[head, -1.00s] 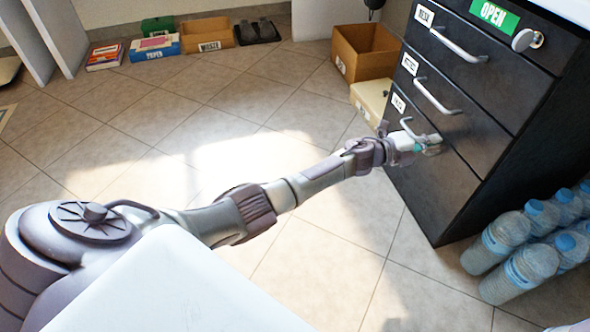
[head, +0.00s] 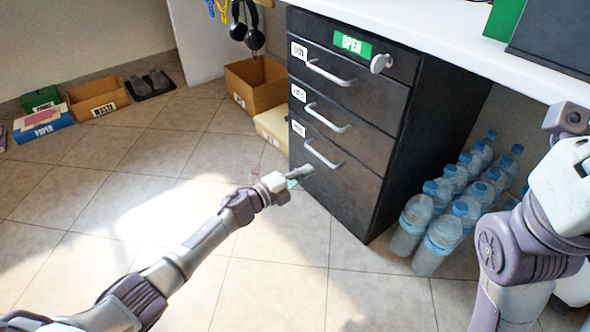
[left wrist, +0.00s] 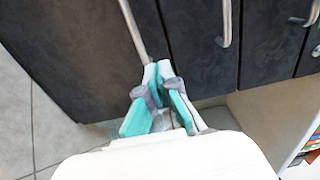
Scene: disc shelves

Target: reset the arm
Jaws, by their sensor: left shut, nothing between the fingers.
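My left gripper (head: 302,174) is shut and empty in front of the bottom drawer of the black cabinet (head: 345,189). In the head view it appears just below and left of the bottom drawer's handle (head: 323,154). In the left wrist view the shut gripper (left wrist: 157,72) has its teal-padded fingers together. A metal handle (left wrist: 133,28) rises just beyond the tips; I cannot tell if they touch it. All three drawers look shut. My right arm shows at the right edge of the head view; its gripper is not visible.
Several water bottles (head: 441,243) stand right of the cabinet, under a white desktop (head: 450,50). A cardboard box (head: 256,90) and a cream box (head: 273,127) stand left of it. The tiled floor (head: 130,185) in front is largely clear.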

